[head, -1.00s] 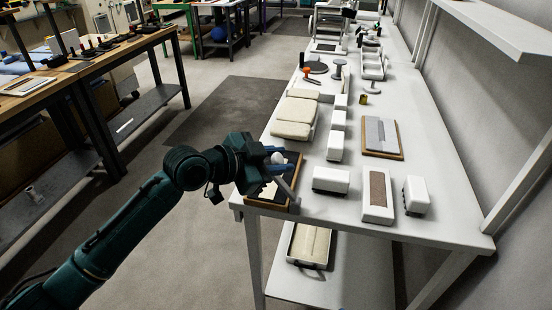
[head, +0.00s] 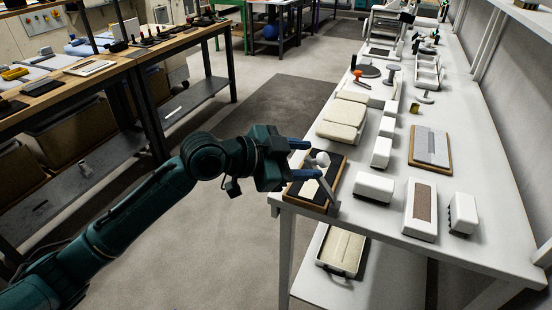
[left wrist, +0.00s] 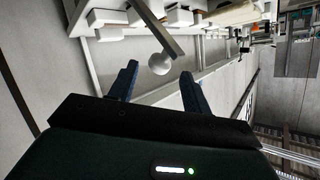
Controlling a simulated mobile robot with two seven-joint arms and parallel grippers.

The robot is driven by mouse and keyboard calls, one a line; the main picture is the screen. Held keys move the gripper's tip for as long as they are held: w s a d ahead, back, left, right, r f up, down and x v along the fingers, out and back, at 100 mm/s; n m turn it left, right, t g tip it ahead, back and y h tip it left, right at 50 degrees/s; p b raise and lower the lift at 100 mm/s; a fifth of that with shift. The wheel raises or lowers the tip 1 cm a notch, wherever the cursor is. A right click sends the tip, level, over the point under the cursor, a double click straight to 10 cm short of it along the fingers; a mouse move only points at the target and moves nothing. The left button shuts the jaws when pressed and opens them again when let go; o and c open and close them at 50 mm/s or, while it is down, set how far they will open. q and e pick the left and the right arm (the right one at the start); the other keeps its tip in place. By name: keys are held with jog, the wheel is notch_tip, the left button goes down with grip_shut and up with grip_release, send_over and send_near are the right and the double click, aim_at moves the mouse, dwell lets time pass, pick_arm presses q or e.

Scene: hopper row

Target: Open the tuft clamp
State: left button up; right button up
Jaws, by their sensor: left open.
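The tuft clamp (head: 316,192) is a dark board in a wooden frame at the bench's near left corner. The bar (left wrist: 164,32) and knob (left wrist: 159,63) also show in the left wrist view. My left gripper (head: 303,159) is open at the clamp's left side, its blue fingers pointing at the knob. In the left wrist view the knob lies just beyond the gap between the fingertips (left wrist: 159,76), with nothing held. I cannot tell how firmly the bar sits. My right gripper is out of view.
Cream pads (head: 343,118) lie behind the clamp. White blocks (head: 374,188) and a brown-topped block (head: 420,208) stand to its right. A tray (head: 341,251) rests on the lower shelf. Open floor (head: 225,230) lies left of the bench.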

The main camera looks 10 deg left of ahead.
pick_arm(q)
jog(key=b+v, duration=0.1)
jog(key=v, duration=0.7)
notch_tip(320, 180, down, 16)
jog(key=s+a+n+t+y+p, duration=0.1)
jog(key=s+a+n+t+y, duration=0.2)
jog(key=n, duration=0.5)
jog(key=s+a+f+n+y, duration=0.2)
jog(key=s+f, duration=0.5)
jog(key=s+a+f+n+y, duration=0.2)
jog(key=s+f+n+y, duration=0.1)
jog(key=s+f, duration=0.4)
jog(key=shift+a+p, duration=0.4)
jog(key=shift+p, duration=0.05)
jog(key=shift+f, duration=0.1)
